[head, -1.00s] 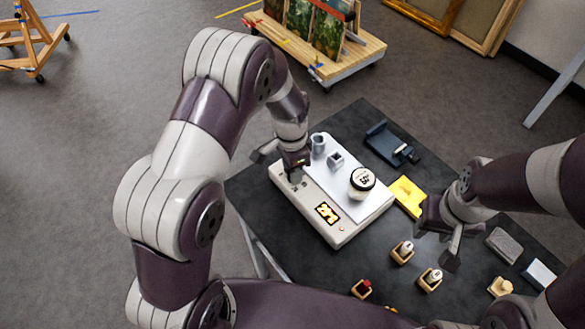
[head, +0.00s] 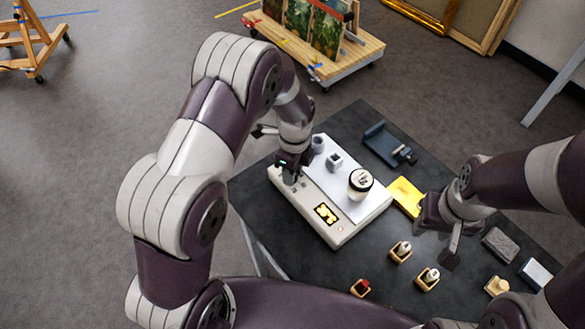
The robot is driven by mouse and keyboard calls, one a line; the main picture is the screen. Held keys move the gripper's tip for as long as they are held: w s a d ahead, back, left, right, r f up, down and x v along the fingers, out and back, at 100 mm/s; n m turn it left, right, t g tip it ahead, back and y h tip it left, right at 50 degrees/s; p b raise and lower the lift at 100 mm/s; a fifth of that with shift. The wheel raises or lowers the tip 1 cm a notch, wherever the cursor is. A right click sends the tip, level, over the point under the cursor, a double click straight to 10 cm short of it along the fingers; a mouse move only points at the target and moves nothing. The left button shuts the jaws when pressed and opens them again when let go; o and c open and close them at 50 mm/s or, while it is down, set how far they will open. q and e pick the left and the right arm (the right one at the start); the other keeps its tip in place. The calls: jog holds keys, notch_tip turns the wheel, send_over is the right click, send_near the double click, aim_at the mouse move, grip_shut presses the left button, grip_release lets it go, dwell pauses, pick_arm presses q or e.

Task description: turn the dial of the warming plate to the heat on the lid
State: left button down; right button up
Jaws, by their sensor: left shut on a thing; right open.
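The warming plate (head: 312,208) is a white box with a pale top on the dark table. Its lit yellow display (head: 326,214) shows characters too small to read surely. My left gripper (head: 290,178) is shut at the far left end of its front strip, on what seems to be the dial, which the fingers mostly hide. My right gripper (head: 450,252) is open and empty above the table, right of the plate.
A grey cup (head: 318,144) and a small grey block (head: 335,161) stand on the plate's top. A dark blue tool (head: 385,145) and a yellow cloth or card (head: 406,197) lie beyond. Small wooden holders (head: 400,252) and grey blocks (head: 502,244) occupy the near right.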

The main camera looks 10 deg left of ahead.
pick_arm(q)
jog(key=shift+r+m+p, duration=0.1)
jog(key=shift+m+p, duration=0.35)
jog(key=shift+m, duration=1.65)
jog(key=shift+w, duration=0.1)
jog(key=c, duration=1.1)
grip_release()
notch_tip(320, 180, up, 13)
jog(key=b, duration=0.1)
jog(key=shift+w+d+f+b, duration=0.2)
jog(key=shift+w+d+b, duration=0.05)
jog(key=shift+b, duration=0.15)
